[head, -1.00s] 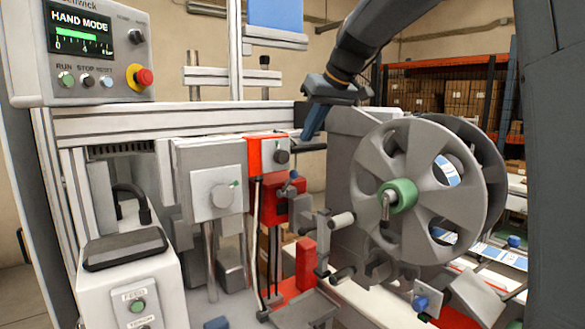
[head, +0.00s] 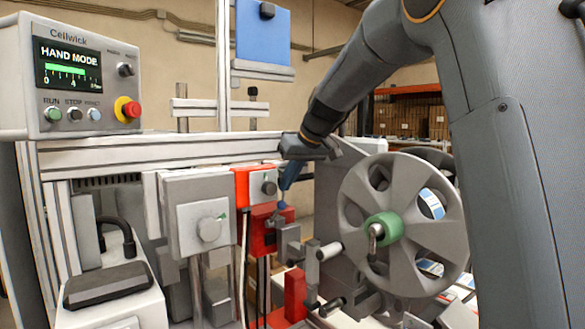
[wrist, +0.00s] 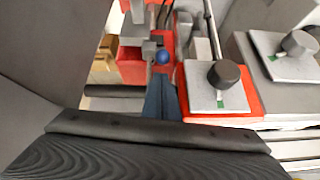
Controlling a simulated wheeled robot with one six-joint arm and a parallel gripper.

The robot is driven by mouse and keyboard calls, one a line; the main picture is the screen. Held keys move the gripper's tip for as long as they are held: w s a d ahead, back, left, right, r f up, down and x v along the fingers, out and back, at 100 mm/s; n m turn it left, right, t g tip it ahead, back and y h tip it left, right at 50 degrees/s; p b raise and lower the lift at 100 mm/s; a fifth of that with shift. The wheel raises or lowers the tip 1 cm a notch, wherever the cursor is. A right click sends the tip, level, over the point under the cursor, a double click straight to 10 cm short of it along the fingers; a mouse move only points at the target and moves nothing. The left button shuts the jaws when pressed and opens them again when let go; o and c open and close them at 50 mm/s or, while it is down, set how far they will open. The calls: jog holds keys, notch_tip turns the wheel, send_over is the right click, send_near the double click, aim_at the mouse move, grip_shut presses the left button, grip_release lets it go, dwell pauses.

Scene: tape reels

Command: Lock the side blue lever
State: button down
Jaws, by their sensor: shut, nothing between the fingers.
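A small blue ball knob (head: 281,205), the end of a lever, sits by the lower red block (head: 262,240) in the middle of the machine. In the wrist view the knob (wrist: 162,57) shows just beyond my fingertips. My gripper (head: 286,186) has blue fingers, pressed together and empty, pointing down just above the knob. In the wrist view the gripper (wrist: 160,82) lines up with the knob; whether they touch I cannot tell. The lever's arm is mostly hidden.
A red box with a dark knob (head: 268,187) stands close left of my fingers, and a grey box with a round knob (head: 207,230) further left. A large grey reel (head: 410,215) with a green hub is at right. Grey rollers (head: 328,251) sit below.

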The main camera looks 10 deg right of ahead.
jog(key=shift+p+x, duration=0.35)
jog(key=shift+x, duration=1.2)
jog(key=s+b, duration=0.1)
jog(key=f+b, duration=0.1)
jog(key=s+d+f+b, duration=0.1)
jog(key=shift+s+d+f+b, duration=0.1)
jog(key=shift+s+f+b, duration=0.05)
jog(key=shift+s+b, duration=0.15)
jog(key=b, duration=0.2)
send_near(285, 205)
jog(key=shift+s+d+r, duration=0.15)
jog(key=shift+r, duration=0.1)
